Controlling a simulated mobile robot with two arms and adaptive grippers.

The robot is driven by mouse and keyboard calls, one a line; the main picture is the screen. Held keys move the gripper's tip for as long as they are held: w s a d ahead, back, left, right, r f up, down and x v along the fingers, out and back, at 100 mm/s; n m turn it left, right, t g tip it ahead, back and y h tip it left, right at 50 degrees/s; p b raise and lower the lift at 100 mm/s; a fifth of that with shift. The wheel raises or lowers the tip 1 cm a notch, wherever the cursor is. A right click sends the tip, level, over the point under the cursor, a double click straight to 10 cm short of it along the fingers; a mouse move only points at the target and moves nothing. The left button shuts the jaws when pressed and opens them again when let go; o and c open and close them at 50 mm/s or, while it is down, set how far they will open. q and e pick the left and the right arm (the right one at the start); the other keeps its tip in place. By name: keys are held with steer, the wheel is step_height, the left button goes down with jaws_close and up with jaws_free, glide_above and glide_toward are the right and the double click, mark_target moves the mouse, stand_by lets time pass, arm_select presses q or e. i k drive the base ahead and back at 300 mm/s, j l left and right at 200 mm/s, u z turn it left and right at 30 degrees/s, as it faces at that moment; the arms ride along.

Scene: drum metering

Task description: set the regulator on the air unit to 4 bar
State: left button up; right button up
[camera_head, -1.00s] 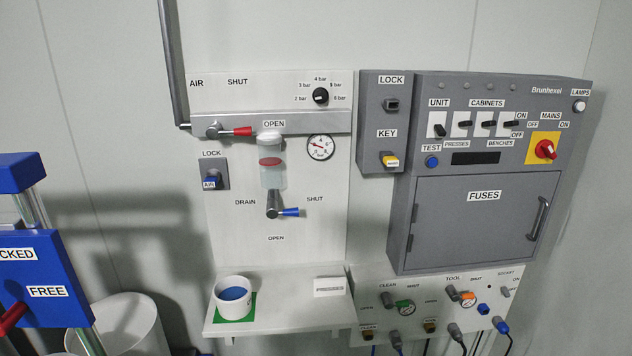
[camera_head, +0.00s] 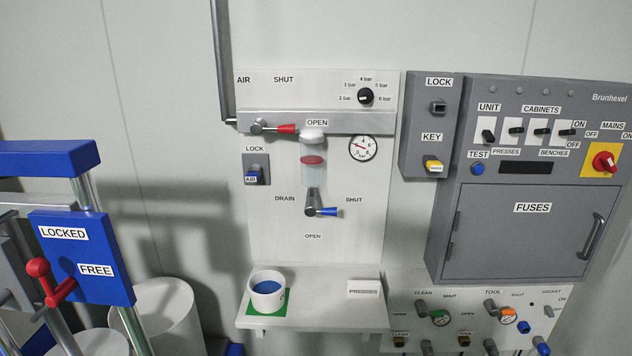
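The air unit panel (camera_head: 270,205) is a pale board on the wall in the middle of the view. Its regulator knob (camera_head: 366,96) is small, round and black, at the upper right of the panel. Marks from 2 bar to 6 bar run around it, with 4 bar at the top. I cannot make out its pointer clearly. The round pressure gauge (camera_head: 363,148) sits below it; its needle is too small to read. The red-handled valve lever (camera_head: 275,129) lies horizontal, towards the OPEN label. Neither gripper is in view.
A blue-handled drain lever (camera_head: 320,210) sits below the filter bowl. A shelf (camera_head: 330,313) below holds a white cup (camera_head: 267,289) and a PRESSES card (camera_head: 364,288). A grey fuse cabinet (camera_head: 520,232) stands to the right. A blue-framed machine (camera_head: 85,255) is at left.

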mark_target(365, 95)
steer(key=u, duration=0.85)
steer(key=l+u, duration=0.9)
steer(key=k+l+u, duration=0.15)
steer(key=l+u, duration=0.25)
steer(key=l, duration=0.2)
steer(key=k+l+u, duration=0.2)
steer(key=l+u, duration=0.25)
